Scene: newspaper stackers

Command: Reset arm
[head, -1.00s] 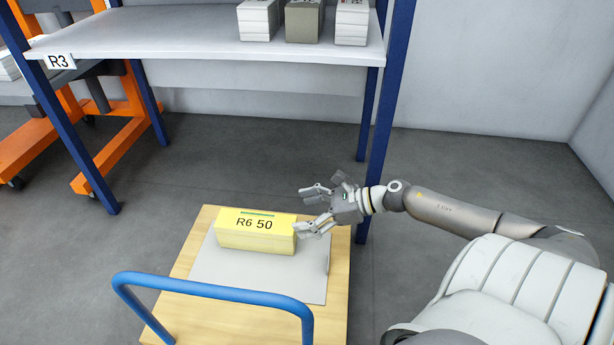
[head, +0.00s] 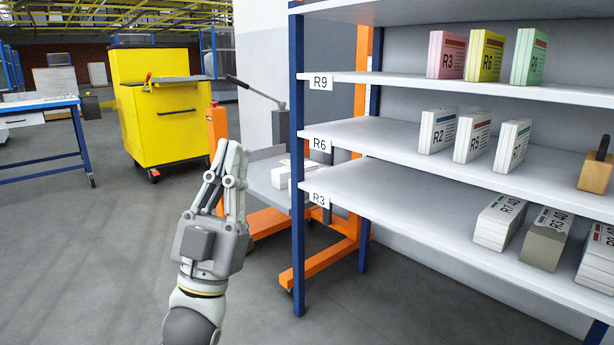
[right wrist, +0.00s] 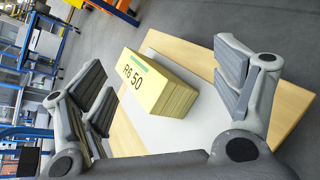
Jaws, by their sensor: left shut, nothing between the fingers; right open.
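My left gripper (head: 229,165) points upward in the head view, left of the shelf rack. Its fingers are together and nothing is between them. My right gripper (right wrist: 165,105) shows in the right wrist view with its fingers wide apart and empty. A yellow stack labelled R6 50 (right wrist: 172,97) appears between those fingers in the picture, apart from both. It rests on a grey sheet (right wrist: 180,135) on a wooden platform (right wrist: 290,98). The right arm and the yellow stack are not in the head view now.
A blue-posted rack (head: 297,200) with shelves R9, R6 and R3 holds several paper stacks. An orange lifter (head: 325,262) stands beside it. A yellow cabinet (head: 160,110) and a blue-legged table (head: 40,157) are farther back. Open floor lies at the left.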

